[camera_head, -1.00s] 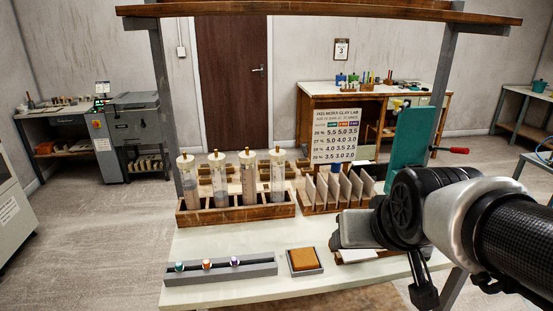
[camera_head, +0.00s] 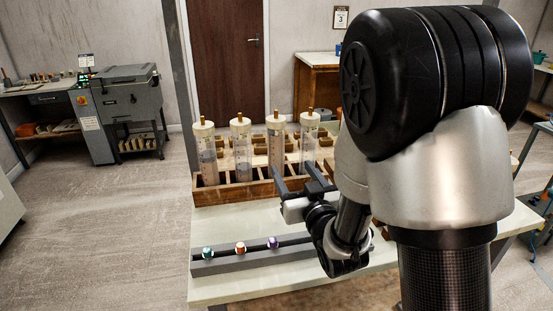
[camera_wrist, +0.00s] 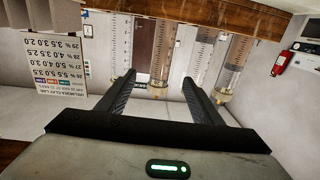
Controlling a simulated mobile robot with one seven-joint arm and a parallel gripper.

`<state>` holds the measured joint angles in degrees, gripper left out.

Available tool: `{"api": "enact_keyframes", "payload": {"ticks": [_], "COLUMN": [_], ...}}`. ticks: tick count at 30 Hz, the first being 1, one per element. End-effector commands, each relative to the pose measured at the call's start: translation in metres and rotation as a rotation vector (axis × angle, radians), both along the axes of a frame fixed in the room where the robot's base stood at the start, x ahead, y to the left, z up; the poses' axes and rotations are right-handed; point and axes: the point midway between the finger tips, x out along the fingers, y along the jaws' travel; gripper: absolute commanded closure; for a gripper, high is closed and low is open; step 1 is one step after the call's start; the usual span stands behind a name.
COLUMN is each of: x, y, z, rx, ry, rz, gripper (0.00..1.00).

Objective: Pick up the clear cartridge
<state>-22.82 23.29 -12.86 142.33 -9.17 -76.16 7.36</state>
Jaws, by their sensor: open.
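Several clear cylindrical cartridges with pale caps and brass tips stand upright in a row in a wooden rack (camera_head: 235,193): the leftmost (camera_head: 206,155), the second (camera_head: 241,150), the third (camera_head: 276,143) and the rightmost (camera_head: 308,135). Some hold brownish or grey contents; I cannot tell which one is meant. My gripper (camera_head: 295,167) is open and empty, at the front of the rack near the two right cartridges. In the wrist view, which is upside down, a brownish-filled cartridge (camera_wrist: 161,50) shows between the fingertips (camera_wrist: 158,77), apparently beyond them.
A grey holder (camera_head: 222,264) with teal, orange and purple knobs lies at the table's (camera_head: 220,222) front. My arm covers the table's right side. A sign with numbers (camera_wrist: 62,66) shows in the wrist view. A grey machine (camera_head: 128,100) stands at the back left.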

Motion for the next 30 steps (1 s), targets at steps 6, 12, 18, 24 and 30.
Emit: {"api": "enact_keyframes", "payload": {"ticks": [6, 12, 18, 24, 30], "x": [0.047, 0.080, 0.092, 0.116, 0.136], "y": [0.017, 0.029, 0.033, 0.047, 0.053], "z": [0.000, -0.001, -0.001, -0.001, -0.001], "rx": [-0.002, -0.002, -0.001, -0.002, -0.002], "ry": [-0.001, 0.000, 0.001, 0.000, 0.002], "rz": [0.000, 0.000, -0.001, 0.000, -0.002], "gripper": [0.40, 0.40, 0.40, 0.40, 0.40]}}
